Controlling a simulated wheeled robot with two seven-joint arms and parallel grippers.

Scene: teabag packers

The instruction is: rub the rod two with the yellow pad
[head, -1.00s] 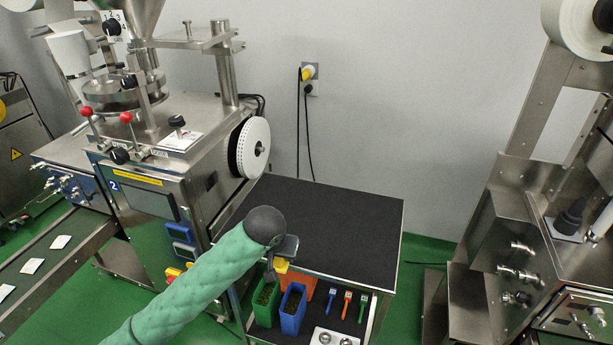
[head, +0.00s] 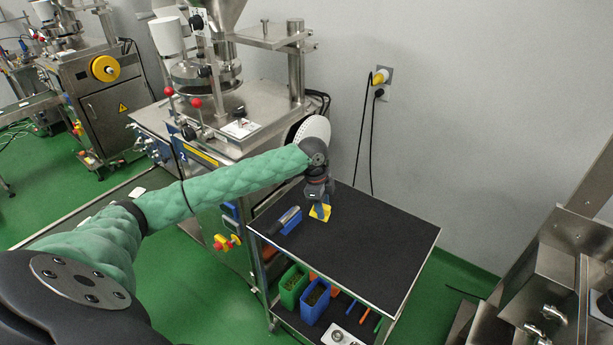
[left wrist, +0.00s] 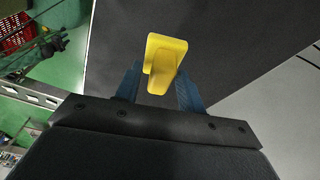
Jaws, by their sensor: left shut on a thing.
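My left gripper (head: 319,197) points down above the black cart top, near its back left part. It is shut on the yellow pad (head: 320,213). In the left wrist view the yellow pad (left wrist: 166,58), with a folded shape, sticks out between the two blue fingers of the left gripper (left wrist: 158,88). The machine marked 2 (head: 195,160) stands left of the cart, with red-balled levers (head: 196,103) on top. I cannot tell which part is rod two. My right gripper is not in view.
The black cart top (head: 370,240) is mostly clear; a blue and grey item (head: 289,221) lies by its left edge. A green bin (head: 291,288) and a blue bin (head: 315,302) stand on the lower shelf. Another steel machine (head: 545,290) is at right.

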